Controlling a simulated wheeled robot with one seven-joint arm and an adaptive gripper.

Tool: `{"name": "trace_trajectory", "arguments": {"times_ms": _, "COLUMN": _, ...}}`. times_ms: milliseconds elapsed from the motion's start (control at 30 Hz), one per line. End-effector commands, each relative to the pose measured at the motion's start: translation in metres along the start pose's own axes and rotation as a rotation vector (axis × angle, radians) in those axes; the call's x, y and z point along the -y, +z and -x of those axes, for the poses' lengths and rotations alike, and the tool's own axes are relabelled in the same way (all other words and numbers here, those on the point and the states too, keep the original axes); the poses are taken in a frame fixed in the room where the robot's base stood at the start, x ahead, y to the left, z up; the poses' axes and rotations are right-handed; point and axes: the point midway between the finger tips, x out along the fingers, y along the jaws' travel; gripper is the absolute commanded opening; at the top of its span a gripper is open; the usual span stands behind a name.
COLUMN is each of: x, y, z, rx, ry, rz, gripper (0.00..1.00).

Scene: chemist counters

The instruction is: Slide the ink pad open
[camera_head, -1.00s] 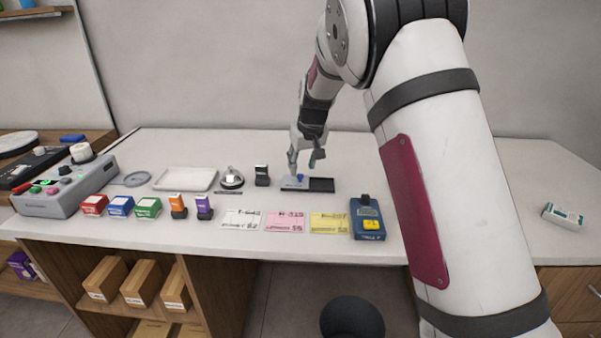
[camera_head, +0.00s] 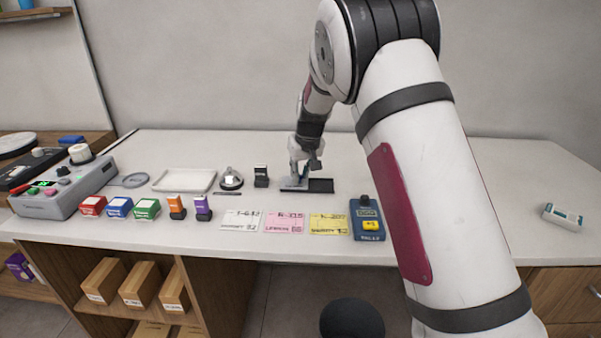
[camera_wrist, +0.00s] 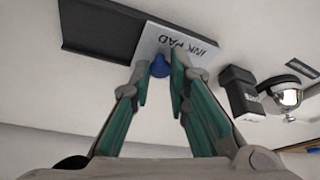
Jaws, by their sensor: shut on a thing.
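The ink pad lies near the middle of the counter. Its pale grey lid, lettered INK PAD, shows in the wrist view (camera_wrist: 196,48), and its dark section (camera_head: 321,186) is bare to the right of the lid in the head view. The dark section also shows at the upper left of the wrist view (camera_wrist: 100,30). A blue knob (camera_wrist: 160,67) stands on the lid. My gripper (camera_head: 302,173) is down at the lid, its green-padded fingers (camera_wrist: 160,72) shut on the knob, one on each side. In the head view the fingers hide the knob and part of the lid.
A black stamp (camera_head: 261,176) and a bell (camera_head: 231,178) stand left of the pad, beyond them a white tray (camera_head: 184,181). Pink (camera_head: 284,222) and yellow (camera_head: 328,223) cards and a blue device (camera_head: 366,220) lie in front. The counter behind the pad is clear.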

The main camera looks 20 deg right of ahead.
Motion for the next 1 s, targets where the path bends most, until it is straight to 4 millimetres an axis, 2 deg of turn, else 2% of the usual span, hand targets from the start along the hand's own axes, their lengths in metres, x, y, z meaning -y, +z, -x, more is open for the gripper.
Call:
{"name": "trace_trajectory", "arguments": {"times_ms": 133, "x": -0.011, "y": 0.004, "z": 0.002, "rx": 0.0, "ry": 0.001, "rz": -0.003, "gripper": 0.0}}
{"name": "trace_trajectory", "arguments": {"times_ms": 300, "x": -0.042, "y": 0.015, "z": 0.006, "rx": -0.001, "ry": 0.002, "rz": -0.006, "gripper": 0.0}}
{"name": "trace_trajectory", "arguments": {"times_ms": 433, "x": -0.058, "y": 0.021, "z": 0.008, "rx": -0.001, "ry": 0.001, "rz": -0.002, "gripper": 0.0}}
{"name": "trace_trajectory", "arguments": {"times_ms": 800, "x": -0.063, "y": 0.023, "z": 0.01, "rx": -0.001, "ry": 0.0, "rz": 0.002, "gripper": 0.0}}
{"name": "trace_trajectory", "arguments": {"times_ms": 833, "x": -0.063, "y": 0.023, "z": 0.01, "rx": -0.001, "ry": 0.0, "rz": 0.002, "gripper": 0.18}}
{"name": "trace_trajectory", "arguments": {"times_ms": 900, "x": -0.063, "y": 0.024, "z": 0.01, "rx": -0.001, "ry": 0.0, "rz": 0.002, "gripper": 0.34}}
{"name": "trace_trajectory", "arguments": {"times_ms": 933, "x": -0.063, "y": 0.024, "z": 0.01, "rx": -0.001, "ry": 0.0, "rz": 0.002, "gripper": 0.38}}
{"name": "trace_trajectory", "arguments": {"times_ms": 1000, "x": -0.063, "y": 0.024, "z": 0.01, "rx": -0.001, "ry": 0.0, "rz": 0.001, "gripper": 0.38}}
